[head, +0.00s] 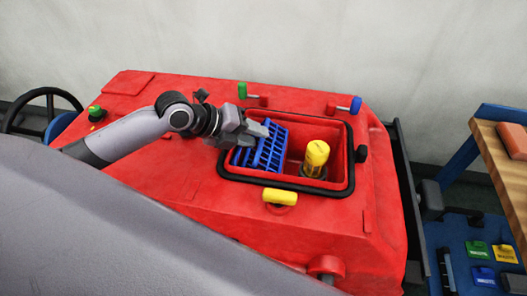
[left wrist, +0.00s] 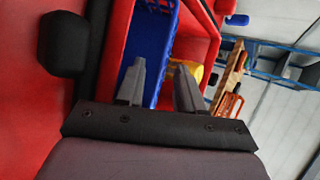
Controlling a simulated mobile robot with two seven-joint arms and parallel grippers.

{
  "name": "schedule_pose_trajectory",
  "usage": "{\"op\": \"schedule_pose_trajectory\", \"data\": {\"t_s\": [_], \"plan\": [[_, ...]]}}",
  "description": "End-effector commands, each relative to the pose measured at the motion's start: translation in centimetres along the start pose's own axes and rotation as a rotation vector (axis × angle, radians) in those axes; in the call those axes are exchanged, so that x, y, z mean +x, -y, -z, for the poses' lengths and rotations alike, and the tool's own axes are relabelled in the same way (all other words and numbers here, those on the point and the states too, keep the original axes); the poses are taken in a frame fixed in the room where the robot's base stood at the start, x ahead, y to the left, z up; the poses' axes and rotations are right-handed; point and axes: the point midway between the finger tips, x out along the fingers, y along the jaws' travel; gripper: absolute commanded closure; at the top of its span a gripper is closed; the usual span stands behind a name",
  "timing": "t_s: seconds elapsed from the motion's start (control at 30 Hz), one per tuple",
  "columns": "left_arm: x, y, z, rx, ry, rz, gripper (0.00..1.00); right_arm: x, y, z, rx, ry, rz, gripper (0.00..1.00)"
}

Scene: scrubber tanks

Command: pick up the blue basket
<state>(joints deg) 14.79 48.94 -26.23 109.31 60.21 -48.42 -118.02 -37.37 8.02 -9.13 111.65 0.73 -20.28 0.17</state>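The blue basket (head: 271,150) is a slatted basket, tilted, in the left part of the rectangular opening in the red scrubber tank. It also shows in the left wrist view (left wrist: 152,38), beyond the fingertips. My left gripper (head: 262,130) is at the basket's upper edge and hides part of it in the head view. In the left wrist view, its two fingers (left wrist: 160,82) stand apart, with part of the blue edge showing between them. I cannot tell whether they touch the basket. My right gripper is not in view.
A yellow-capped cylinder (head: 316,158) stands in the opening, right of the basket. Green (head: 243,90), blue (head: 356,104) and yellow (head: 280,197) handles sit around the black rim (head: 300,189). A wooden-topped bench (head: 505,180) is at the right.

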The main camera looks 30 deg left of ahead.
Motion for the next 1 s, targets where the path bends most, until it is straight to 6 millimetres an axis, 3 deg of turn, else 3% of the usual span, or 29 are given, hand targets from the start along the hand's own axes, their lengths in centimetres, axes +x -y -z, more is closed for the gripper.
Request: {"op": "schedule_pose_trajectory", "data": {"t_s": [0.33,0.47,1.0], "plan": [[0.59,-0.03,0.0,0.002,0.001,-0.001,0.63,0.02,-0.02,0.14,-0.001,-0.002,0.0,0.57],[0.58,-0.02,0.0,0.001,0.001,-0.001,1.0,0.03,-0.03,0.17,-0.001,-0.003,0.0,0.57],[0.56,-0.24,-0.04,0.0,0.001,-0.007,1.0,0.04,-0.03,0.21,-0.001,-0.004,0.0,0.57]]}}
